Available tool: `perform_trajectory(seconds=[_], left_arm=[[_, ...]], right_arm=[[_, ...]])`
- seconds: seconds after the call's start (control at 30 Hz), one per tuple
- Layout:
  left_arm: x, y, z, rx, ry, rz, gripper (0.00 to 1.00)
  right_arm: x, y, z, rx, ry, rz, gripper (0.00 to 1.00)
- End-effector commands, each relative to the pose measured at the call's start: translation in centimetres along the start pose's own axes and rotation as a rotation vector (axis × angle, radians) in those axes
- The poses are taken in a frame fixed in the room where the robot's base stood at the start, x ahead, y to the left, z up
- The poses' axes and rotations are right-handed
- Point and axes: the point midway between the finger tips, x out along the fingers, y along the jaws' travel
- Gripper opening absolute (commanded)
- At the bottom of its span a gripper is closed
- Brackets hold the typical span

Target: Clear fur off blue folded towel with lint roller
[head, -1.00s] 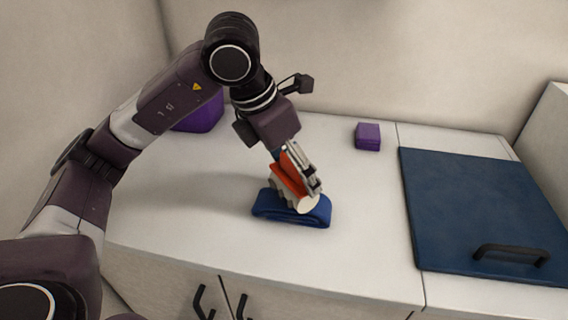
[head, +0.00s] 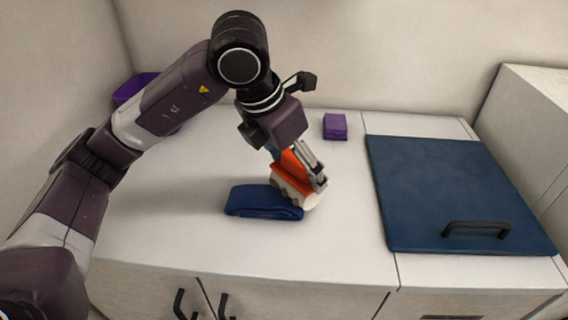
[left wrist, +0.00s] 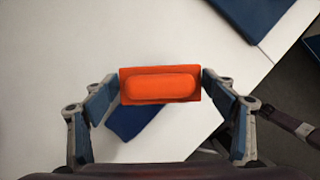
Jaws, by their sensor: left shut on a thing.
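A blue folded towel (head: 258,203) lies on the white counter; one end also shows in the left wrist view (left wrist: 130,122). My left gripper (head: 302,178) is shut on the orange lint roller (head: 292,163), whose pale roller head points down at the towel's right end. I cannot tell whether the head touches the towel. The roller's orange part (left wrist: 160,85) sits between the fingers in the left wrist view. Any fur on the towel is too small to tell. My right gripper is not in view.
A dark blue panel (head: 440,190) with a black handle (head: 476,229) covers the counter's right part. A small purple box (head: 335,127) stands at the back, and a larger purple thing (head: 130,90) is partly behind my arm. The counter (head: 160,225) left of the towel is clear.

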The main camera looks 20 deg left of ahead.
Motion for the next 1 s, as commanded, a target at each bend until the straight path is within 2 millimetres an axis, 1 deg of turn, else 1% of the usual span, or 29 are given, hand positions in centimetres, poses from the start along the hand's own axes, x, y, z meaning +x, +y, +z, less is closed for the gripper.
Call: perform_trajectory(seconds=[0.13, 0.43, 0.57, 0.83, 1.0], left_arm=[[0.1, -0.4, 0.3, -0.001, -0.001, 0.001, 0.58], [-0.1, -1.3, -0.8, 0.0, 0.0, 0.002, 0.58], [-0.2, -0.8, -1.1, -0.002, 0.0, 0.002, 0.58], [-0.8, 0.8, -2.6, -0.003, 0.001, 0.003, 0.58], [-1.2, 1.2, -3.0, -0.002, 0.0, 0.002, 0.58]], right_arm=[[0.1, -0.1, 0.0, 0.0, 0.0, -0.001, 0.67], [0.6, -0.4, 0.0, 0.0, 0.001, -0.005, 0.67], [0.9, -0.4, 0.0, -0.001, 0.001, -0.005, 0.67], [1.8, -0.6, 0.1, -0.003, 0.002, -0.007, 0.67], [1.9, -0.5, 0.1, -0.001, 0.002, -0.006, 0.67]])
